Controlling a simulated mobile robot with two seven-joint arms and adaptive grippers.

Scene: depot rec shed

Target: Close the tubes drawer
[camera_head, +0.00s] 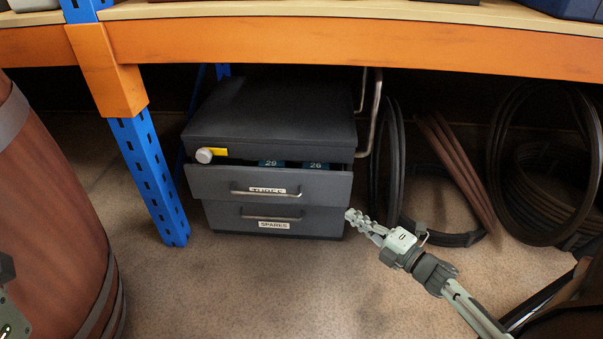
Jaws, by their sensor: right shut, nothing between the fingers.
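A dark grey drawer cabinet (262,107) stands on the floor under the shelf. Its upper drawer, labelled TUBES (300,187), is pulled partly out, and blue boxes marked 29 and 26 (271,162) show inside behind its front. The lower drawer, labelled SPARES (318,221), looks shut. My right gripper (350,214) is shut and empty, by the right edge of the drawer fronts, at about the height of the lower drawer's top. I cannot tell whether it touches the cabinet. My left gripper is not clearly in view; a small part of mine shows at the left edge.
A blue upright post (148,178) stands left of the cabinet, with a brown barrel (52,215) further left. Black tyres and hoops (540,165) lean at right. The orange shelf beam (330,48) crosses above. The floor (245,290) in front is clear.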

